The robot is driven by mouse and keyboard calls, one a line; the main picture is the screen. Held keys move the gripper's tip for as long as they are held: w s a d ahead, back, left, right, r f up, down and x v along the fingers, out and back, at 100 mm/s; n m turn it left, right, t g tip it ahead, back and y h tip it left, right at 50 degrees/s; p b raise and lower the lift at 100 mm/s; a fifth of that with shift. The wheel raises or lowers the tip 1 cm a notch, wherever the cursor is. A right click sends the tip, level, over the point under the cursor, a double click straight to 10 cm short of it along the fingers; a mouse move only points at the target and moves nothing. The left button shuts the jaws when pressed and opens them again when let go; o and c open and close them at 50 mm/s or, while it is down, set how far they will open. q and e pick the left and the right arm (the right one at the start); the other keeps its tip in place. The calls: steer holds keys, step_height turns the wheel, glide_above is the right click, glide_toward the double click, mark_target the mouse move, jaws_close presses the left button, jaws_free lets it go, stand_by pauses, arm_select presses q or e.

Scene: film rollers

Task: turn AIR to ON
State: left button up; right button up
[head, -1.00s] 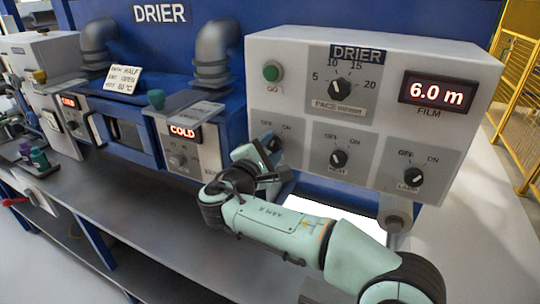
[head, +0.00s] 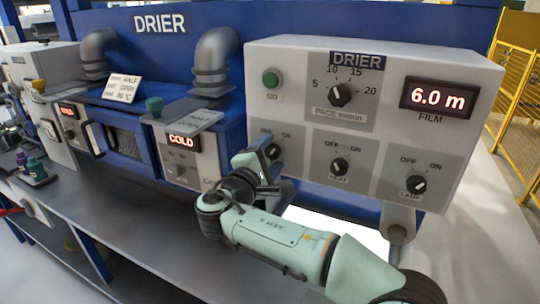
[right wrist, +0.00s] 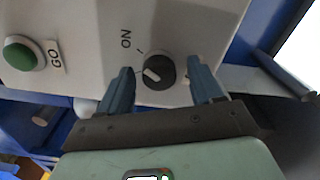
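The grey drier control panel (head: 300,85) fills the right half of the head view. Its lower-left plate has OFF and ON marks, but its knob and name are hidden behind my right gripper (head: 272,154). In the right wrist view a round dark knob (right wrist: 157,72) with a white pointer mark sits between the fingers of my right gripper (right wrist: 163,82). The fingers stand apart on either side of it, with a small gap seen at each side. ON reads at the knob's upper left; an OFF mark is not readable there. The pointer's exact setting is unclear. My left gripper is not in view.
A green GO button (head: 271,80) and a pace dial (head: 340,94) are above. The heat knob (head: 339,167) and lamp knob (head: 416,185) are to the right. A COLD display (head: 184,141) is on the blue machine at left. A yellow fence (head: 522,95) stands far right.

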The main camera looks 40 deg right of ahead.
steer(key=v, duration=1.3)
steer(key=shift+a, duration=0.15)
steer(key=shift+s, duration=0.1)
